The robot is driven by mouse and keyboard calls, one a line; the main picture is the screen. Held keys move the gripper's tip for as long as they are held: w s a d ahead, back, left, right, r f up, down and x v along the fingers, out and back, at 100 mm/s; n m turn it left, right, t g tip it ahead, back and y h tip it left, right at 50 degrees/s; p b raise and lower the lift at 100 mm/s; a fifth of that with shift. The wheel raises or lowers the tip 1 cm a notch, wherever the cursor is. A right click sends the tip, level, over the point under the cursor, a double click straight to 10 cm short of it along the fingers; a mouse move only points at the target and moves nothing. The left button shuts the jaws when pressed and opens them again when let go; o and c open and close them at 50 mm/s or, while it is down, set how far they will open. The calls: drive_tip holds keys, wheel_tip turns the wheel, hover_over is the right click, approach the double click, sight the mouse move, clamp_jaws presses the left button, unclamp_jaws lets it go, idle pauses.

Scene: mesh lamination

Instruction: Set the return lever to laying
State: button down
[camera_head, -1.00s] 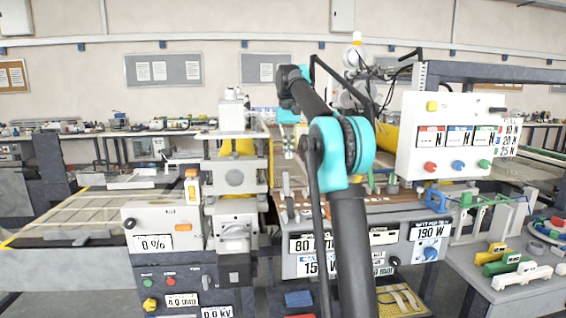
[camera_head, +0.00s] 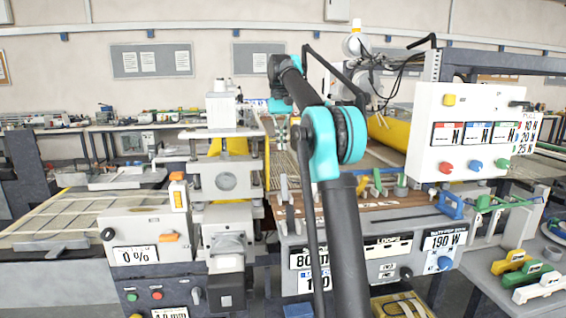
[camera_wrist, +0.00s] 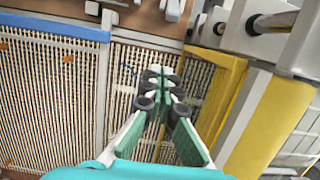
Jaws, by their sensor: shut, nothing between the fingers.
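My gripper (camera_wrist: 160,92) shows in the wrist view with its green-padded fingers together and nothing between them. It hangs over a grid-like mesh (camera_wrist: 55,95) and beside a yellow frame edge (camera_wrist: 215,90). In the head view my arm reaches up and away over the machine, and the fingers cannot be made out. No lever is readable as the return lever. My gripper is apart from both.
A roller stand (camera_head: 225,185) rises left of my arm. Consoles with displays (camera_head: 388,247) stand close in front. A side table with colored clamps (camera_head: 540,287) is at lower right. In the wrist view, a metal roller (camera_wrist: 275,20) and a yellow panel (camera_wrist: 262,125) lie near the gripper.

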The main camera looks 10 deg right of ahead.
sight(284, 187)
drive_tip(key=f, duration=0.3)
drive_tip(key=s+f, duration=0.1)
drive_tip(key=f, duration=0.2)
drive_tip(key=s+f, duration=0.1)
drive_tip(key=f, duration=0.3)
drive_tip(key=shift+s+r, duration=0.8)
drive_tip(key=shift+s, duration=0.35)
drive_tip(key=shift+s+r, duration=0.4)
drive_tip(key=shift+s, duration=0.15)
drive_tip(key=shift+s, duration=0.1)
drive_tip(key=shift+s+r+t, duration=0.15)
drive_tip(key=shift+s+t, duration=0.05)
drive_tip(key=shift+t, duration=0.2)
